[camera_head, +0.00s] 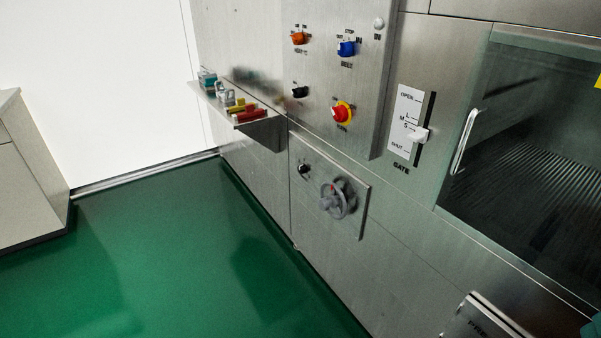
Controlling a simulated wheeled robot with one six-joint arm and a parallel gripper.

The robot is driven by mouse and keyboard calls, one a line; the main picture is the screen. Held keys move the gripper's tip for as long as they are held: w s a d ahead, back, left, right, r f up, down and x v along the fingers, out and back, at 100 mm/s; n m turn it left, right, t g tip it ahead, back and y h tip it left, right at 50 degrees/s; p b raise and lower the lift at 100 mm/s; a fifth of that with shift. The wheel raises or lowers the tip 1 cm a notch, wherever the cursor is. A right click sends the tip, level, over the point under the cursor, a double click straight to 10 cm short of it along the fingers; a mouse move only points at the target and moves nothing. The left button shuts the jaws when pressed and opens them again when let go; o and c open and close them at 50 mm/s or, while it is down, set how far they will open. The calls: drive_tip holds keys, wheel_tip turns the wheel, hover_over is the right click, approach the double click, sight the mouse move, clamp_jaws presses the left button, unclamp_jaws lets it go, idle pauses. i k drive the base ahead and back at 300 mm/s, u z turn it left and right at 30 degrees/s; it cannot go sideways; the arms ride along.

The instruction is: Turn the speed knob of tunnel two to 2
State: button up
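The control panel (325,75) on the steel machine front carries several controls. An orange knob (298,38) is at its upper left and a blue knob (347,48) is to its right. A black knob (299,92) sits lower left, beside a red knob or button on a yellow ring (342,112). Another small black knob (304,169) is on the lower plate (357,210). The labels are too small to read surely, so I cannot tell which one is the speed knob of tunnel two or where it points. My gripper is not in view.
A grey handwheel (338,198) juts from the lower plate. A shelf (262,132) with small coloured items sticks out at left. A gate slider (418,134) and a glass door with a white handle (465,141) are at right. The green floor (170,265) is clear; a cabinet (30,180) stands left.

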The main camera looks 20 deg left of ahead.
sight(302, 169)
drive_tip(key=u, duration=2.05)
drive_tip(key=i, duration=2.4)
drive_tip(key=z, duration=2.1)
